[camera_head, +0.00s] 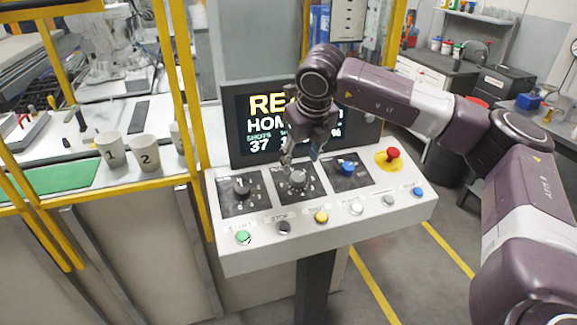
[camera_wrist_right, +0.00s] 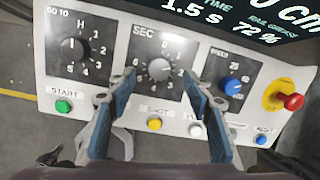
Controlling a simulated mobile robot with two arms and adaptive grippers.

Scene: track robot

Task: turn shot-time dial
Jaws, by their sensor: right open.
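The shot-time dial is a grey knob (camera_head: 299,178) on the middle black panel of the control console, marked SEC and numbers in the right wrist view, where the knob (camera_wrist_right: 159,69) also shows. My right gripper (camera_head: 300,157) is open and empty, just above the knob. In the right wrist view its two blue-padded fingers (camera_wrist_right: 160,78) stand apart on the left and right of the knob. I cannot tell whether they touch it. My left gripper is not in view.
A black knob (camera_wrist_right: 75,48) is left of the dial, a blue knob (camera_wrist_right: 231,86) right. A red button (camera_head: 393,153) sits at the far right. Several push buttons line the console's front edge (camera_head: 330,240). A screen (camera_head: 262,133) stands behind. Yellow posts (camera_head: 183,90) stand left.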

